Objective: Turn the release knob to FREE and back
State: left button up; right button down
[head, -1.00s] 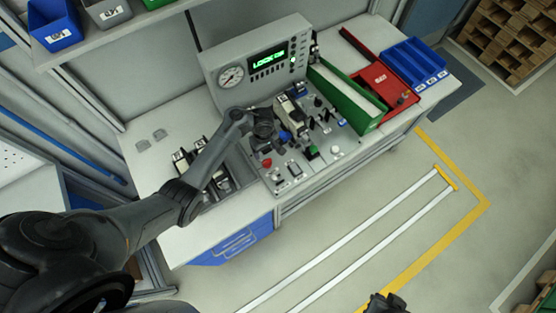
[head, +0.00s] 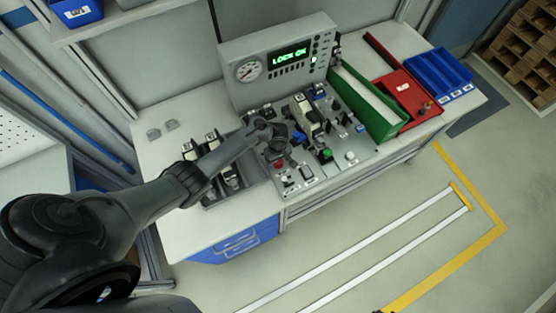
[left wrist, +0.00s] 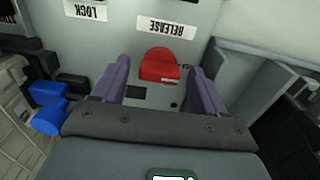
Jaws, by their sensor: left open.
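The red release knob (left wrist: 160,66) sits on the grey panel below the upside-down RELEASE label (left wrist: 166,27) in the left wrist view. My left gripper (left wrist: 160,80) is open, with one finger on each side of the knob and gaps showing between. In the head view, my left gripper (head: 273,146) is over the control panel (head: 310,178), just behind a red knob (head: 279,164). The display (head: 290,56) reads LOCK OK in green. A LOCK label (left wrist: 86,12) is also in the wrist view. My right gripper cannot be made out.
A blue knob (left wrist: 48,118) is close by in the wrist view. A dial gauge (head: 249,70) is on the console behind. A green bin (head: 370,105), a red tray (head: 402,92) and blue bins (head: 440,74) stand at the right. Clamp-like parts (head: 222,170) lie left of the panel.

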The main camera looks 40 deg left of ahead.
pick_arm(q)
jog(key=c, duration=1.1)
jog(key=shift+o, duration=0.2)
jog(key=shift+r+m, duration=0.1)
jog(key=shift+m, duration=0.2)
jog(key=shift+m+p, duration=0.85)
jog(key=shift+m, duration=0.05)
jog(key=m+p, duration=0.1)
jog(key=m, duration=0.1)
jog(key=shift+m, duration=0.4)
jog(key=m+p, duration=0.1)
jog(key=m, duration=0.3)
jog(key=shift+m, duration=1.3)
